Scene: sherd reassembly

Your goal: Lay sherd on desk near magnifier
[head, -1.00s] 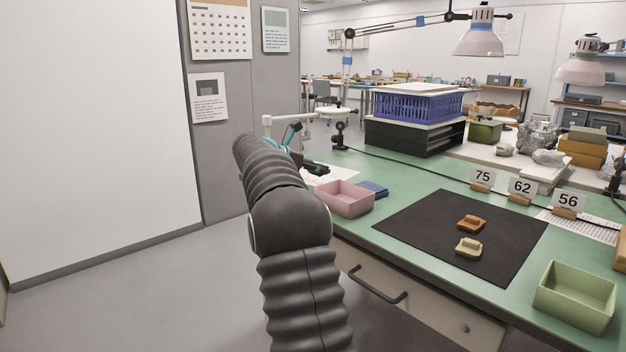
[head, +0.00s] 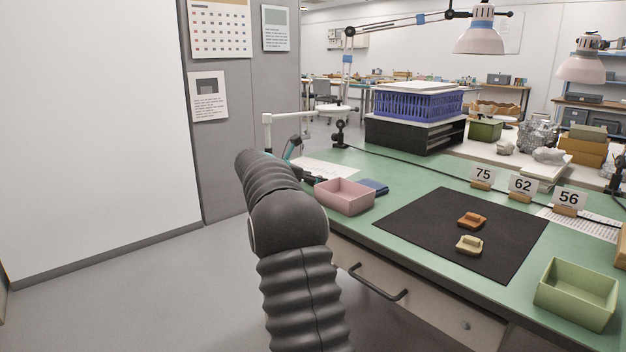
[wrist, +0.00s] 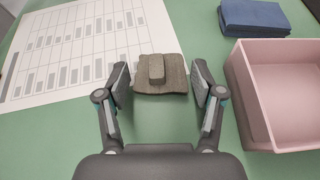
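A dark grey-brown sherd (wrist: 158,76) with a raised block on top lies on the green desk (wrist: 150,127) at the edge of a printed sheet, in the wrist view. My gripper (wrist: 160,82) is open, with one finger on each side of the sherd and small gaps visible. In the head view my gripper and this sherd are mostly hidden behind my arm. The white magnifier (head: 334,109) stands at the desk's far left corner, beyond my gripper. An orange sherd (head: 471,219) and a cream sherd (head: 469,245) lie on the black mat (head: 420,225).
A pink tray (wrist: 285,95) and a blue block (wrist: 253,17) are close to the right of my gripper. The printed sheet (wrist: 60,50) lies to the left. A green tray (head: 577,294) and number cards 75, 62 and 56 stand at the right of the desk.

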